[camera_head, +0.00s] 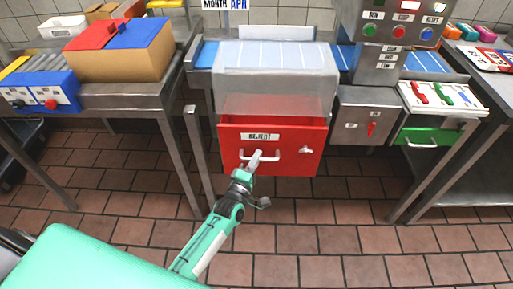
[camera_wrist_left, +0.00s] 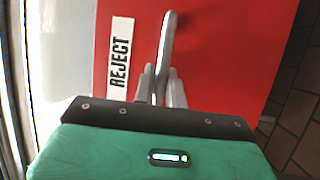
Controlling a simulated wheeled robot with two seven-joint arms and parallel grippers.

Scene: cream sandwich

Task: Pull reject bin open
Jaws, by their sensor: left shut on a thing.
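The red reject bin (camera_head: 290,165) sits under a clear hood at the middle of the bench in the head view. Its front carries a white REJECT label (camera_head: 260,137) and a pale bar handle (camera_head: 279,154). My left gripper (camera_head: 256,158) is at the left part of this handle. In the left wrist view the gripper (camera_wrist_left: 162,85) is shut on the handle (camera_wrist_left: 168,35), with the REJECT label (camera_wrist_left: 120,60) to the left. The bin front stands a little forward below the hood; how far it is open is hard to tell. My right gripper is not in view.
A clear hood (camera_head: 275,80) covers the conveyor above the bin. Steel tables flank both sides. The tiled floor in front of the bin is clear apart from my arm.

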